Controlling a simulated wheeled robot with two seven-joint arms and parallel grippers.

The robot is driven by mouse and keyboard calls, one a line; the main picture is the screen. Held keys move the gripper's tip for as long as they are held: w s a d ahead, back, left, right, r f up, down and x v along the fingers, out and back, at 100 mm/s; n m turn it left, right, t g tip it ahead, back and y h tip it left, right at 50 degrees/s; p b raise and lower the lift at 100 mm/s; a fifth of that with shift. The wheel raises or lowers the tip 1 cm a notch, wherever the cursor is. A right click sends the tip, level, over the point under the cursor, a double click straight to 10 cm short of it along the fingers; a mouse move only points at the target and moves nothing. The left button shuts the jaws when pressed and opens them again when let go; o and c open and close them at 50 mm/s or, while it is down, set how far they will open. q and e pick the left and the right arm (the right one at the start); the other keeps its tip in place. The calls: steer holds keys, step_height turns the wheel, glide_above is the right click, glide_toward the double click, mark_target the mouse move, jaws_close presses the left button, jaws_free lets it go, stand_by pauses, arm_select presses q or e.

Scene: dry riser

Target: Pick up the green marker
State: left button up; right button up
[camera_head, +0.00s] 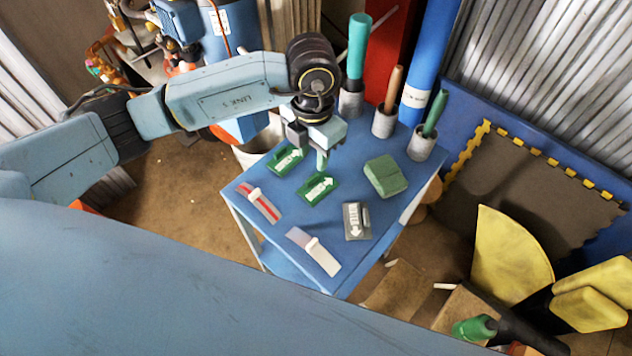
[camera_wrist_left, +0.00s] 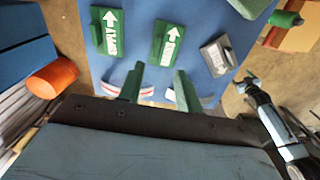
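Two flat green markers with white arrows and lettering lie on the blue table (camera_head: 278,258). One green marker (camera_head: 287,160) is at the back left and the other green marker (camera_head: 318,188) is nearer the middle. Both show in the left wrist view, one at left (camera_wrist_left: 110,34) and one at centre (camera_wrist_left: 167,43). My left gripper (camera_head: 320,158) hangs above the table close to them, empty. In the left wrist view its two green fingers (camera_wrist_left: 159,85) are spread apart. An arm at the right of that view ends in a small gripper (camera_wrist_left: 247,85), apparently my right one, too small to read.
A grey arrow marker (camera_head: 356,221), a green block (camera_head: 385,175) and two banded strips, one red (camera_head: 259,203) and one pale (camera_head: 314,251), share the table. Holders with teal (camera_head: 358,45), brown (camera_head: 394,88) and dark green (camera_head: 435,112) rods stand along its back edge.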

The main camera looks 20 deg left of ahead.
mark_target(312, 177)
arm_select(q)
step_height(312, 177, down, 3)
steer(key=shift+f, duration=0.15)
steer(key=shift+w+a+f, duration=0.15)
steer(key=shift+f, duration=1.2)
steer(key=shift+w+a+f, duration=0.1)
steer(key=shift+w+f, duration=0.05)
steer(key=shift+f, duration=1.15)
jaws_close()
